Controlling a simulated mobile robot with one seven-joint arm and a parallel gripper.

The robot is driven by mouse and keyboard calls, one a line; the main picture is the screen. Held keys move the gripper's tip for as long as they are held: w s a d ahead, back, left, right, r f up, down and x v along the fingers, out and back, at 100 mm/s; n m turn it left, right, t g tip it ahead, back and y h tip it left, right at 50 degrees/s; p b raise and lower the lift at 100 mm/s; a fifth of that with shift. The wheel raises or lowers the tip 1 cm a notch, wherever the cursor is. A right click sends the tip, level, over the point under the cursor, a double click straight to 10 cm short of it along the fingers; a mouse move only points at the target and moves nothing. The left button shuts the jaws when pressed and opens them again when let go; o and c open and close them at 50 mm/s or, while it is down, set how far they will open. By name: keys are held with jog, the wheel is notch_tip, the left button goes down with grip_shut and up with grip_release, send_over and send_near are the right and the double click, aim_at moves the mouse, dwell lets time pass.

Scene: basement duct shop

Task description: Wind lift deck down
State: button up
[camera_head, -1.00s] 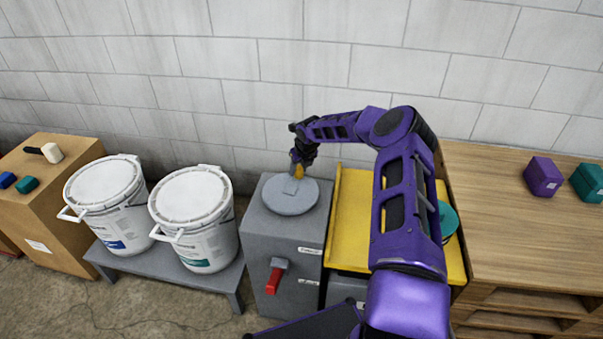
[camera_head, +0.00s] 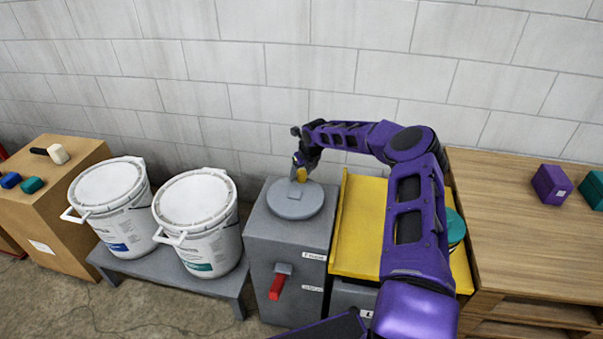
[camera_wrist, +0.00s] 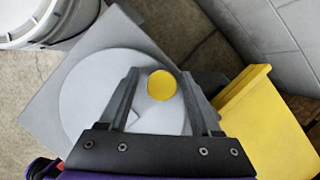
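A grey cabinet (camera_head: 258,248) carries a round grey disc (camera_head: 290,207) on its top. A yellow knob (camera_head: 300,174) stands near the disc's far edge. My gripper (camera_head: 303,162) is over the knob, pointing down. In the wrist view, my gripper's fingers (camera_wrist: 160,80) are spread on either side of the knob (camera_wrist: 162,86), with a visible gap at each side. A yellow deck (camera_head: 358,230) sits low, right of the cabinet, partly hidden by my arm.
Two white buckets (camera_head: 196,222) stand on a low grey bench (camera_head: 165,277) at left. A wooden box (camera_head: 50,220) holds a mallet and small blocks. A pallet-like wooden table (camera_head: 510,225) with purple and teal boxes is at right. A block wall (camera_head: 280,70) closes the back.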

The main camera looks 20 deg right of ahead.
jog(key=shift+o, duration=0.2)
jog(key=shift+r, duration=0.1)
jog(key=shift+s+d+r, duration=0.1)
jog(key=shift+r, duration=0.15)
jog(key=p+v, duration=0.2)
jog(key=v, duration=1.4)
jog(key=shift+r, duration=0.35)
jog(key=shift+s, duration=0.1)
